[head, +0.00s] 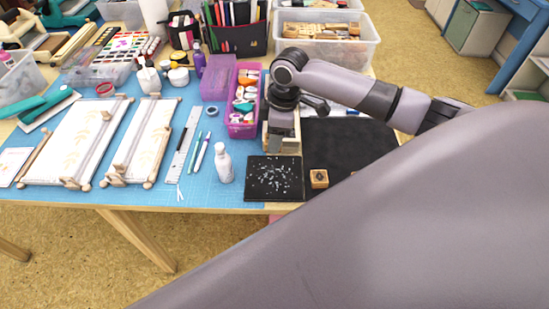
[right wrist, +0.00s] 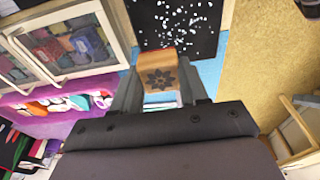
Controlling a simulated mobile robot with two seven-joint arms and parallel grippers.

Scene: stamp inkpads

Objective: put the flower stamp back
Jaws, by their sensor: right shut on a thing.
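In the right wrist view, the flower stamp (right wrist: 160,76), a small wooden block with a dark flower on its face, sits between the fingers of my right gripper (right wrist: 160,88), which is shut on it. In the head view my right gripper (head: 284,143) points down just behind the black speckled pad (head: 273,180); the stamp is hard to make out there. A wooden-framed box of stamps (right wrist: 66,75) shows left of the gripper in the wrist view. In the head view that box is mostly hidden behind the gripper. My left gripper is not in view.
Another wooden stamp (head: 319,178) stands on the dark mat (head: 345,145) to the right. A pink box (head: 242,130) and a white bottle (head: 224,165) stand to the left. A clear bin (head: 325,50) is behind. The dark mat is largely free.

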